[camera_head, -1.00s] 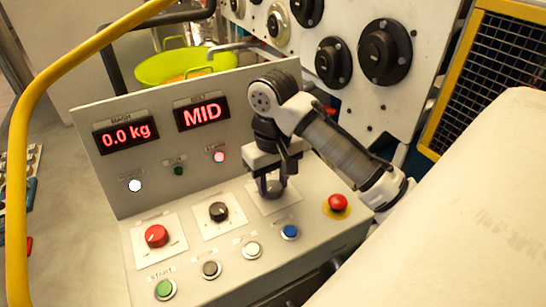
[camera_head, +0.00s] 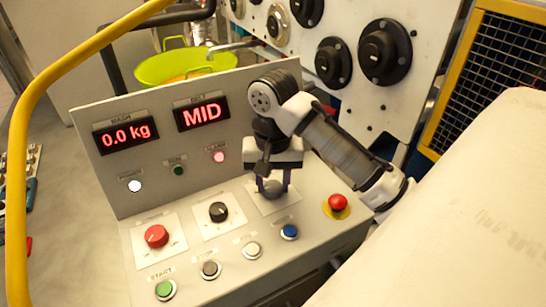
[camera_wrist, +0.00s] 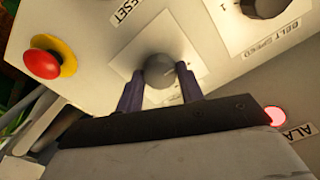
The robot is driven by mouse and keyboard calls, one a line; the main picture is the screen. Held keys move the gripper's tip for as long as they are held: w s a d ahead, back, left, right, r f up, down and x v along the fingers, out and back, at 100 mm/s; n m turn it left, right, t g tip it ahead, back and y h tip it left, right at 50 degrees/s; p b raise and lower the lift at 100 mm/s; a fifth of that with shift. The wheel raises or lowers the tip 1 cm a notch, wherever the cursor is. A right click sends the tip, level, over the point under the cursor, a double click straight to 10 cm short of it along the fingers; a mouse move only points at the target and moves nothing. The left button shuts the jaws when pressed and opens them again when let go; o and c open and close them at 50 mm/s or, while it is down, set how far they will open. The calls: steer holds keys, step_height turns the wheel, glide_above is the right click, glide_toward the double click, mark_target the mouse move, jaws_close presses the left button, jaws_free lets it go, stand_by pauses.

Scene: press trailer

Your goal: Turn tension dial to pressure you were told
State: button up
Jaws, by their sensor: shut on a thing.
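The grey dial (camera_head: 272,187) sits on a white plate at the right of the dial row on the sloping panel. Its label is not readable. My gripper (camera_head: 272,187) points down over it, with one finger on each side, shut on the dial. In the wrist view, the grey dial (camera_wrist: 159,70) shows between the two dark fingers of my gripper (camera_wrist: 160,87). The dial's pointer mark cannot be made out. A red display (camera_head: 201,114) reads MID, and another display (camera_head: 126,135) reads 0.0 kg.
A black dial (camera_head: 218,211), labelled belt speed in the wrist view, and a red dial (camera_head: 156,236) stand to the left. A blue button (camera_head: 289,231) and a red emergency button (camera_head: 338,202) are close by. A yellow rail (camera_head: 18,180) runs along the left.

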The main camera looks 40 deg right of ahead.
mark_target(273, 186)
steer(key=o, duration=1)
steer(key=shift+r, duration=0.15)
step_height(273, 186, up, 14)
steer(key=shift+f+b, duration=0.2)
steer(key=shift+b, duration=0.65)
